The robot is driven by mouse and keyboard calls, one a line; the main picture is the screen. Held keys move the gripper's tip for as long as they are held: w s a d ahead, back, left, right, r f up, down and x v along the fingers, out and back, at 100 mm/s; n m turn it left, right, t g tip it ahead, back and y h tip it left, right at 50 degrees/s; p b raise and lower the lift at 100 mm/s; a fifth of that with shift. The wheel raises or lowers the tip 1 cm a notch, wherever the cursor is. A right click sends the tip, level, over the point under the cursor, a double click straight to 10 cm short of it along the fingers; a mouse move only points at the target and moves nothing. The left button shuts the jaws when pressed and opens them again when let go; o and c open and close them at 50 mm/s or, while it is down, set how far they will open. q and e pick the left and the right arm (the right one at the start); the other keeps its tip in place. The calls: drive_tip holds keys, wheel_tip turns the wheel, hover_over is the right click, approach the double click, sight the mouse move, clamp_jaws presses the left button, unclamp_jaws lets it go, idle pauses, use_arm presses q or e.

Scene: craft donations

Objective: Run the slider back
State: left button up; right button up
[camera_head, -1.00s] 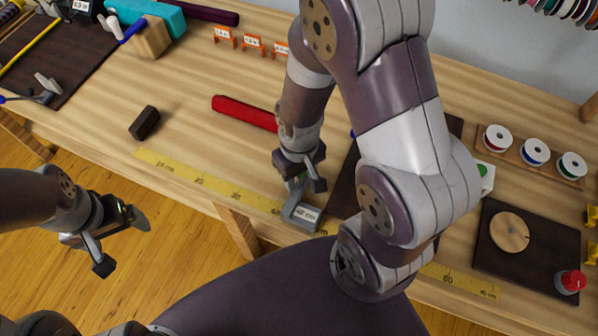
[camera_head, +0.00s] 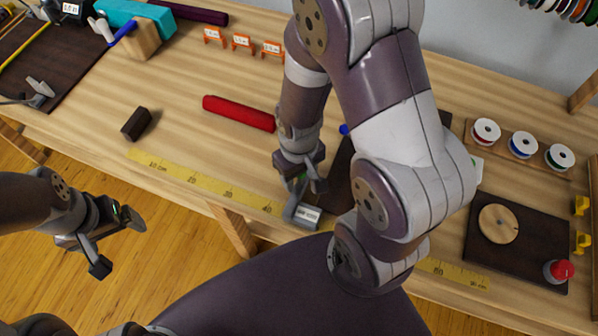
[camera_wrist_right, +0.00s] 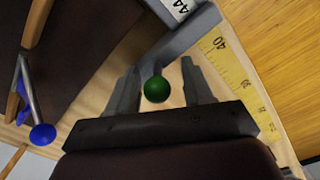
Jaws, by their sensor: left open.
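The grey slider (camera_head: 306,215) stands at the bench's front edge by the yellow scale (camera_head: 210,186), just right of its 40 mark. In the right wrist view the slider's grey body (camera_wrist_right: 178,38) carries a white label reading 44, and its green ball knob (camera_wrist_right: 156,90) sits between the fingers. My right gripper (camera_head: 304,186) is over the slider from above; its fingers stand either side of the knob with gaps visible, so it looks open. My left gripper (camera_head: 118,242) is open and empty, off the bench's front edge at left.
A dark board (camera_head: 340,185) lies right of the slider, partly hidden by my right arm. A blue ball-ended lever (camera_wrist_right: 42,134) is near it in the wrist view. A red bar (camera_head: 239,113) and dark block (camera_head: 136,124) lie left. A round wooden disc (camera_head: 498,222) is right.

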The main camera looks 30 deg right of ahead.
wheel_tip(320, 180, up, 13)
drive_tip(key=p, duration=0.2)
drive_tip(key=shift+f, duration=0.15)
drive_tip(key=shift+w+f+m+t, duration=0.5)
drive_tip(key=shift+f+m+t, duration=0.1)
drive_tip(key=shift+f+t, duration=0.15)
idle(1.8)
